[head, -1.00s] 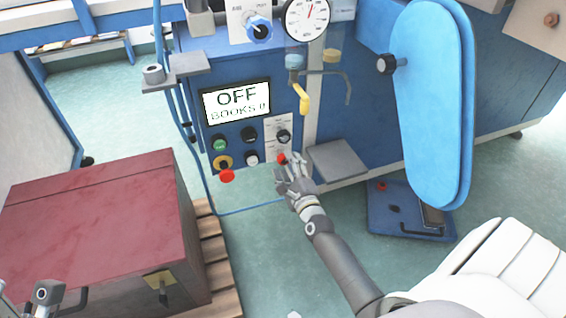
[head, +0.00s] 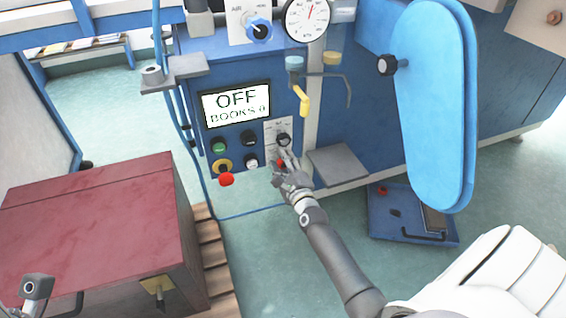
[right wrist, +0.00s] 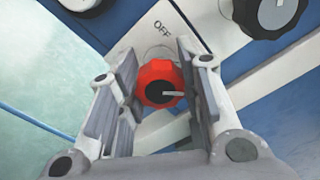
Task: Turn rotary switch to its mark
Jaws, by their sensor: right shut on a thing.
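The red rotary switch (head: 280,163) sits low on the blue machine's panel, under a black knob. In the right wrist view, the red knob (right wrist: 160,83) shows a white pointer line aimed to the right.
The black knob (head: 284,139) is just above. A display (head: 236,103) reads OFF and BOOKS 0. Several buttons and a red mushroom button (head: 226,179) are to the left. A grey ledge (head: 337,165) juts out to the right. A red-topped box (head: 90,215) stands at left.

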